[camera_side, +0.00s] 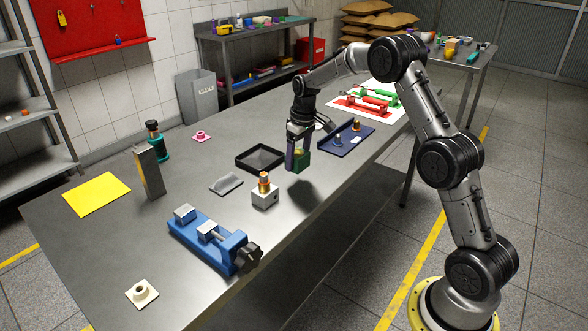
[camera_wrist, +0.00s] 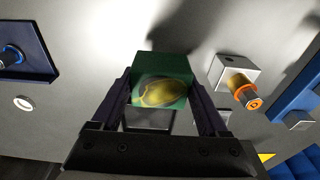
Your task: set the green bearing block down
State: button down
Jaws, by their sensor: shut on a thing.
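The green bearing block (camera_side: 302,163) hangs between the fingers of my gripper (camera_side: 297,150) above the middle of the metal table. Its shadow falls on the table below and to the right, apart from it. In the wrist view the green block (camera_wrist: 160,65) sits between both fingers of my gripper (camera_wrist: 161,84). A yellow round bearing face shows on its near side. The fingers are shut on its two sides. Part of the block is hidden by the fingers in the side view.
A black square tray (camera_side: 243,165) lies just left of the block. A silver block with an orange-tipped fitting (camera_side: 264,192) and a blue vise (camera_side: 212,240) stand nearer the front. A dark blue tray with brass parts (camera_side: 338,146) lies to the right. Bare table lies beneath the block.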

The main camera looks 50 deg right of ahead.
aim_at(294, 179)
jog(key=shift+w+d+f, duration=0.15)
jog(key=shift+w+f, duration=0.35)
jog(key=shift+f, duration=0.05)
jog(key=shift+w+d+f, duration=0.15)
jog(key=shift+w+f, duration=0.3)
jog(key=shift+f, duration=1.55)
jog(key=shift+f, duration=0.1)
grip_release()
jog(key=shift+f, duration=0.15)
